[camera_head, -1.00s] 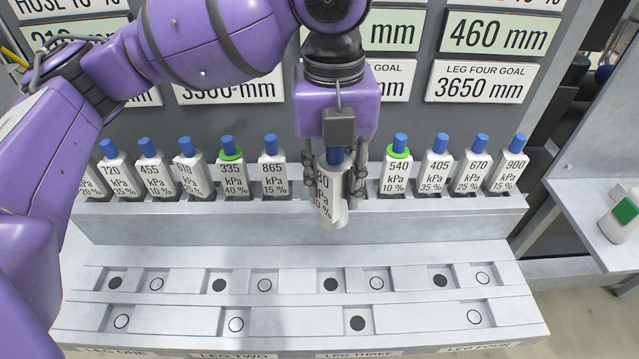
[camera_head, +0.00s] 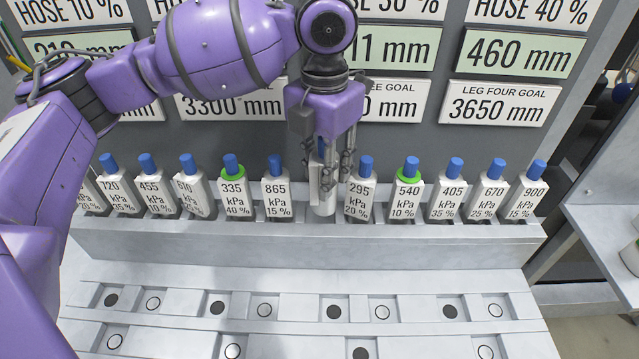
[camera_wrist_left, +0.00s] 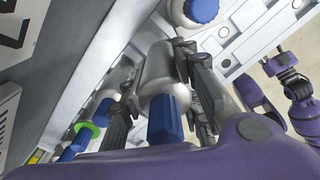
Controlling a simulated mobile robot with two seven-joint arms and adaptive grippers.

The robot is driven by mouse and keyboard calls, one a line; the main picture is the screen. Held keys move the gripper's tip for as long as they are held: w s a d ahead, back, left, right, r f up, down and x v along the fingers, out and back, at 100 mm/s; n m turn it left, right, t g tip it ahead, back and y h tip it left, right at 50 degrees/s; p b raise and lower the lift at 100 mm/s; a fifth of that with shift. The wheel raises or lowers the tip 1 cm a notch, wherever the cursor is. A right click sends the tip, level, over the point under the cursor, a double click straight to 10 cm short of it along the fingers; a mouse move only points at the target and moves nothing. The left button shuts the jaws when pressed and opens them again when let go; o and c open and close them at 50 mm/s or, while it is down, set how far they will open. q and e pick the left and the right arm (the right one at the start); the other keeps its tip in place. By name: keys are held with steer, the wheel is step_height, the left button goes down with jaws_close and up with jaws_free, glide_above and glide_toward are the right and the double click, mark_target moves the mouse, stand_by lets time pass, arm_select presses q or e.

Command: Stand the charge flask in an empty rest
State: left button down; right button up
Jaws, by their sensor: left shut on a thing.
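My left gripper (camera_head: 324,185) is shut on a white-and-grey flask (camera_head: 323,200) with a blue cap. It holds the flask roughly upright between the 865 kPa flask (camera_head: 277,198) and the 295 kPa flask (camera_head: 360,200), at the gap in the rack row. The flask's label is turned out of sight. I cannot tell whether its base touches the rack (camera_head: 300,240). In the left wrist view the fingers clasp the flask body (camera_wrist_left: 162,72) above its ribbed blue cap (camera_wrist_left: 165,120).
Several capped flasks stand along the rack, two with green collars: the 335 kPa (camera_head: 233,195) and the 540 kPa (camera_head: 408,195). The stepped panel (camera_head: 250,278) in front has recesses with dark or pale discs. A board with signs (camera_head: 497,110) stands behind.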

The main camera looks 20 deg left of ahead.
mark_target(319, 186)
arm_select(q)
steer(key=shift+w+a+f, duration=0.25)
steer(key=shift+w+f, duration=0.1)
steer(key=shift+f, duration=0.65)
steer(key=shift+w+a+f, duration=0.2)
steer(key=shift+w+f, duration=0.2)
steer(key=shift+f, duration=0.55)
steer(key=shift+w+a+f, duration=0.25)
steer(key=shift+w+f, duration=0.1)
steer(key=shift+f, duration=0.65)
steer(key=shift+f, duration=0.2)
steer(key=c, duration=1.6)
jaws_free()
steer(key=shift+o, duration=0.2)
steer(key=shift+r, duration=0.1)
step_height(319, 186, up, 12)
